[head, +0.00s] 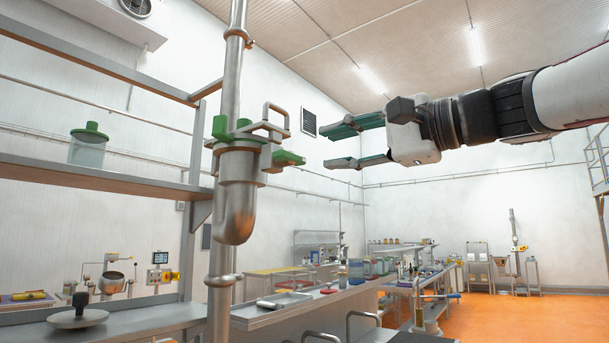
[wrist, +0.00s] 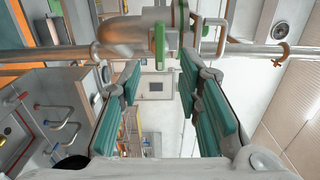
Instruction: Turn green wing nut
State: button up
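Green wing-shaped parts sit on a metal fitting with a rounded cup (head: 238,205) on a vertical steel pipe. The green wing nut (head: 288,158) sticks out on the right of the fitting, toward my gripper; a second green part (head: 220,128) is on its left. In the wrist view, the green wing nut (wrist: 159,45) appears ahead, near the gap between the fingertips. My gripper (head: 326,147) is open and empty, to the right of the fitting and apart from it. Its two teal finger pads also show in the wrist view (wrist: 160,75).
A bent metal handle (head: 265,122) sticks out above the wing nut. The pipe (head: 226,85) runs up and down beside shelves holding a green-lidded jar (head: 88,145). A counter (head: 300,310) lies below. The air between gripper and fitting looks clear.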

jog(key=shift+v, duration=1.55)
jog(key=s+d+f+n+g+h, duration=0.1)
jog(key=s+f, duration=0.5)
jog(key=f, duration=0.8)
jog(key=s+d+f+n+g+h, duration=0.2)
jog(key=s+d+f+n+h, duration=0.2)
jog(key=f+h, duration=0.4)
jog(key=s+d+f+n+g+h, duration=0.2)
jog(key=s+d+f+h, duration=0.3)
jog(key=f, duration=1.6)
jog(key=s, duration=0.2)
jog(key=shift+s+f+n, duration=0.4)
